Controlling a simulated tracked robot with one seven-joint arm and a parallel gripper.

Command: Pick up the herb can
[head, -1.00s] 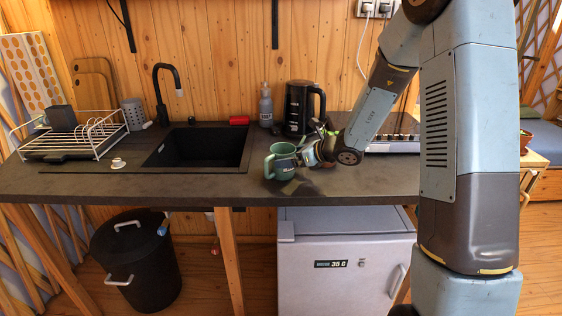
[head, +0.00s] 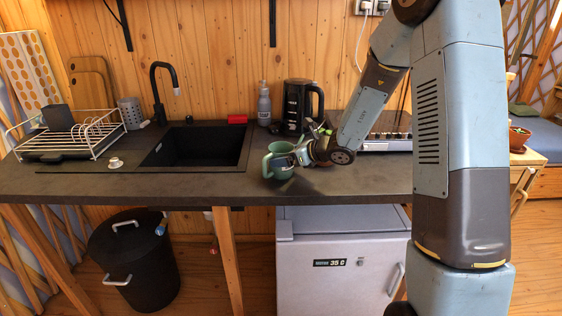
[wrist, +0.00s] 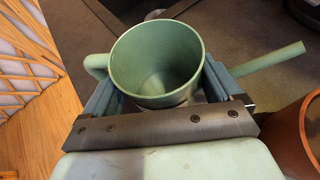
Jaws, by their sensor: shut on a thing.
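The herb can (head: 281,160) is a small green can with a loop handle on its left, at the front part of the dark counter in the head view. In the wrist view, the herb can (wrist: 158,62) is open at the top and looks empty, with a thin straight spout sticking out to the right. My gripper (head: 300,155) is shut on the can from its right side. In the wrist view my gripper's fingers (wrist: 160,95) lie on both sides of its body. I cannot tell whether its base touches the counter.
A terracotta pot (wrist: 298,138) is close on the right in the wrist view. Behind the can stand a black kettle (head: 299,105) and a grey bottle (head: 264,105). The sink (head: 196,147) and dish rack (head: 75,138) are to the left. The counter (head: 205,184) is clear along its front.

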